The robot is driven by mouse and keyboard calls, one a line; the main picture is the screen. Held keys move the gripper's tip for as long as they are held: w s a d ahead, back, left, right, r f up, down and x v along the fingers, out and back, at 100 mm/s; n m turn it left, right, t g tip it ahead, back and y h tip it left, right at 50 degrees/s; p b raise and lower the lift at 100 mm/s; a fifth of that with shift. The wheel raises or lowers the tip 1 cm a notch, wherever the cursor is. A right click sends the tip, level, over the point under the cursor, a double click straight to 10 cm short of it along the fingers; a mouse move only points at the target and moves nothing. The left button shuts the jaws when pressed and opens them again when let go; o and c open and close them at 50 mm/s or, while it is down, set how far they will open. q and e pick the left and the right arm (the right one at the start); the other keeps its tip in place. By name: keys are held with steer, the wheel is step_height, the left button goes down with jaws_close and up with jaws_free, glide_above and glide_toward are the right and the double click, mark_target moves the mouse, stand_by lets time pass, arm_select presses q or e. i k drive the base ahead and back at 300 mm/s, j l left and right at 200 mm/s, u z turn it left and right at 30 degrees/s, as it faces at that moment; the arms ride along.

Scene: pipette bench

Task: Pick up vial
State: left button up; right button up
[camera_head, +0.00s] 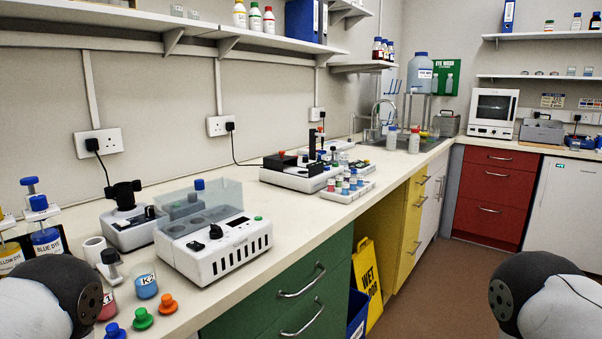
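Several small vials with coloured caps (349,183) stand in a white rack (341,198) at mid-bench, near the front edge. Their labels are too small to read. A blue cap (199,184) shows at the clear-walled white device (215,251) on the near bench; whether it tops a vial I cannot tell. A small jar marked K2 (146,284) with blue contents stands at the near left. Parts of my arms show at the lower left and lower right corners. Neither gripper is in view, and no vial is seen held.
Green, blue and orange knob-like pieces (142,318) stand at the near bench edge. Blue and yellow dye bottles (45,238) are at far left. Another device (297,173) stands behind the rack. A yellow wet-floor sign (366,279) stands below. Bare worktop (290,225) lies between device and rack.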

mark_target(345, 184)
steer(key=i+l+u, duration=0.1)
steer(key=l, duration=0.3)
steer(key=i+l+u, duration=0.1)
steer(key=i+l, duration=0.15)
steer(key=i+l+u, duration=0.15)
steer(key=l, duration=0.35)
steer(key=i+l+u, duration=0.1)
steer(key=l, duration=0.3)
